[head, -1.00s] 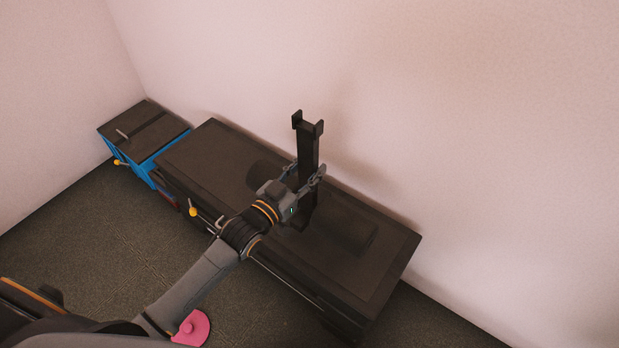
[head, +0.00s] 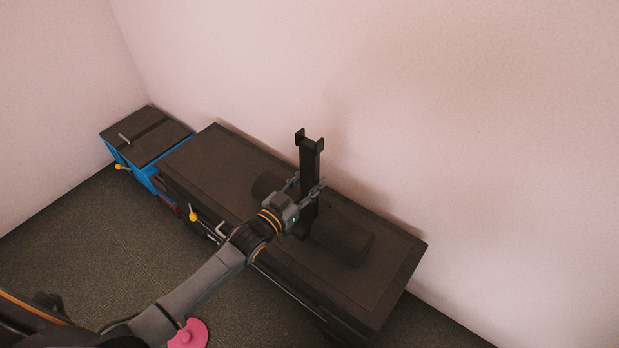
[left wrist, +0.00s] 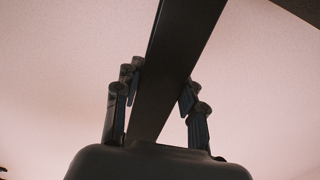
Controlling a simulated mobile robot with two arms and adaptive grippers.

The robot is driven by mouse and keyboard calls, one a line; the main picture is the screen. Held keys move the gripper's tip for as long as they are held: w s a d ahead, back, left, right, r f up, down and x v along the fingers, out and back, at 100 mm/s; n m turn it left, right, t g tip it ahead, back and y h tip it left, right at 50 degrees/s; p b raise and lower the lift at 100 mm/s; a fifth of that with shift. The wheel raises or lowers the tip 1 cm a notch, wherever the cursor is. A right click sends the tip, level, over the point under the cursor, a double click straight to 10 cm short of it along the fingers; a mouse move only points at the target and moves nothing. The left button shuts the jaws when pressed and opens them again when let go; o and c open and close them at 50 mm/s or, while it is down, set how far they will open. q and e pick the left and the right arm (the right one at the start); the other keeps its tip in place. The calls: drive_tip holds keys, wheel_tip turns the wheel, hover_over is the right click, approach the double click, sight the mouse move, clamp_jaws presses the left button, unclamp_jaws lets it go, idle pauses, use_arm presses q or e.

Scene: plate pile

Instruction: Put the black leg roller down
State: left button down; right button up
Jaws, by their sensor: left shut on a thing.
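The black leg roller (head: 345,240) has an upright black post with a forked top and a thick round pad to each side near its lower end. My left gripper (head: 309,190) is shut on the post, above the pads. The roller is over the middle of the long black bench top (head: 215,150), low and close to it. I cannot tell whether it touches the top. In the left wrist view the post (left wrist: 180,65) runs tilted between the fingers of my left gripper (left wrist: 160,90). My right gripper is not in view.
A blue unit (head: 150,135) with a dark top stands beyond the bench's left end. A yellow knob (head: 193,215) sticks out at the bench's front. A pale wall (head: 450,120) stands close behind. A pink object (head: 190,335) shows at the bottom. The bench's left part is clear.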

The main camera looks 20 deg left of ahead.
use_arm(q)
drive_tip(key=shift+w+r, duration=0.15)
drive_tip(key=shift+r, duration=0.4)
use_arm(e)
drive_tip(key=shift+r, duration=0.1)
use_arm(q)
drive_tip(key=c, duration=1.1)
unclamp_jaws()
drive_tip(key=shift+f, duration=0.55)
drive_tip(key=o, duration=0.3)
drive_tip(key=shift+s+r, duration=0.1)
drive_tip(key=shift+s, duration=0.1)
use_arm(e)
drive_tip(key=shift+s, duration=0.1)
